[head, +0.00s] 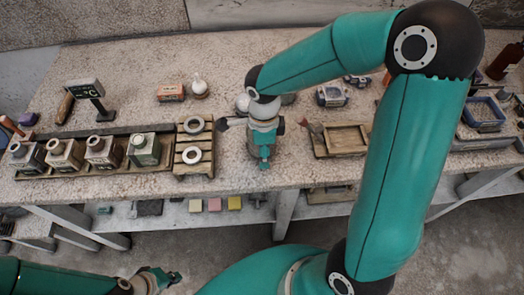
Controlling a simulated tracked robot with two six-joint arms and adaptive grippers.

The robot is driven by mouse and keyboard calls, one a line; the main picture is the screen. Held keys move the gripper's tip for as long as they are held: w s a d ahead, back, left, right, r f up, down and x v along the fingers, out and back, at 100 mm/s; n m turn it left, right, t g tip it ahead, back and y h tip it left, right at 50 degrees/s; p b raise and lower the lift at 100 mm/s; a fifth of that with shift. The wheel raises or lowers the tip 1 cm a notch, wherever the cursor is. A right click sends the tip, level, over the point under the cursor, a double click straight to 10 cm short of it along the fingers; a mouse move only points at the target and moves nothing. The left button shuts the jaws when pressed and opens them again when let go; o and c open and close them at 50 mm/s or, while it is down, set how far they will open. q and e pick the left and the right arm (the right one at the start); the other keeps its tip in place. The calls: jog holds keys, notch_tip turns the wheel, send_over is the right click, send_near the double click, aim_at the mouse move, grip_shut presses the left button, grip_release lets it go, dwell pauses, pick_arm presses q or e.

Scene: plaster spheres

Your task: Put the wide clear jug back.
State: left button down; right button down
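I cannot make out the wide clear jug for sure. A pale rounded thing (241,103) shows partly behind my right wrist, too covered to name. My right gripper (263,160) points down over the middle of the bench, seen from above. Its wrist hides the fingertips and anything between them. A wooden stand (179,168) with two pale rings is just left of it. My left gripper (165,279) is low at the bottom left, in front of the bench and away from the things on it. Its fingers are too small to read.
A long tray (30,173) with several square jars lies left of the stand. A small sign (84,88), a box (171,93) and a white-topped flask (199,86) stand behind. A wooden frame tray (346,138) is right of my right gripper. Bare bench shows at the front edge.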

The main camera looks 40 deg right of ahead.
jog(key=shift+s+f, duration=0.15)
jog(key=shift+f, duration=0.15)
jog(key=shift+c, duration=1.9)
grip_release()
notch_tip(320, 180, up, 12)
jog(key=shift+w+d, duration=0.15)
jog(key=shift+w, duration=0.2)
